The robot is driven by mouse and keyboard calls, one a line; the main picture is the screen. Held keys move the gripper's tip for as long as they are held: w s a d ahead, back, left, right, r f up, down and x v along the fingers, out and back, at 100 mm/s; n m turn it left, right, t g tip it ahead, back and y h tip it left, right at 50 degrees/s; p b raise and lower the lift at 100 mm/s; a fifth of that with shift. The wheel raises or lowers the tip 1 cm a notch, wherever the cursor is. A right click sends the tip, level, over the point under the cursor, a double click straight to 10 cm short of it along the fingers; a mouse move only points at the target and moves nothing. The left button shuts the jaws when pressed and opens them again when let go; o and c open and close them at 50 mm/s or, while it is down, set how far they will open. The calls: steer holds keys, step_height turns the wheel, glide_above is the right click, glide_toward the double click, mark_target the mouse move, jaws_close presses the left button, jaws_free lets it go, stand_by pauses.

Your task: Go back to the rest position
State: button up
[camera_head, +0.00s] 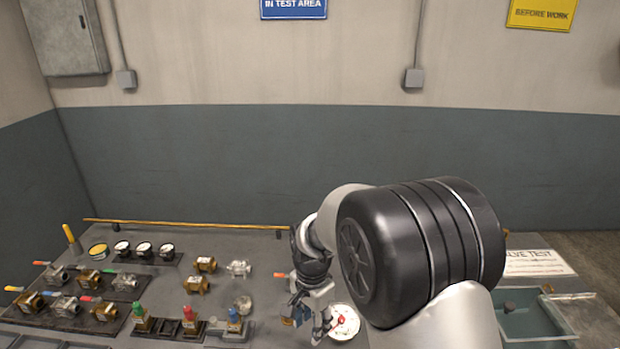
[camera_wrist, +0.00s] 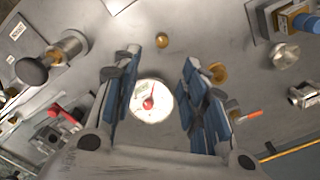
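The same dial (camera_head: 344,322) is just right of my gripper in the head view. How high the fingers are above it is hard to tell. My arm hides part of the bench's right side.
Brass valves (camera_head: 196,284), several gauges (camera_head: 144,249) and coloured-top fittings (camera_head: 190,320) stand on the left of the bench. A yellow rail (camera_head: 185,224) runs along the back edge. A water-filled tank (camera_head: 535,318) and a white sign (camera_head: 537,262) are at the right.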

steer(key=s+d+r+n+t, duration=0.1)
steer(key=s+d+r+n, duration=0.1)
steer(key=s+d+r, duration=0.45)
steer(key=s+d+r+n+t, duration=0.1)
steer(key=s+d+r+n, duration=0.15)
steer(key=r, duration=0.65)
steer(key=s+d+r+n+t, duration=0.1)
steer(key=s+d+n, duration=0.1)
steer(key=s, duration=0.6)
steer(key=s+d+r+n+t, duration=0.1)
steer(key=s+d+r+n, duration=0.1)
steer(key=s, duration=0.6)
steer(key=shift+s+d+r+n, duration=0.25)
steer(key=shift+d+r+n, duration=0.1)
steer(key=shift+d, duration=0.1)
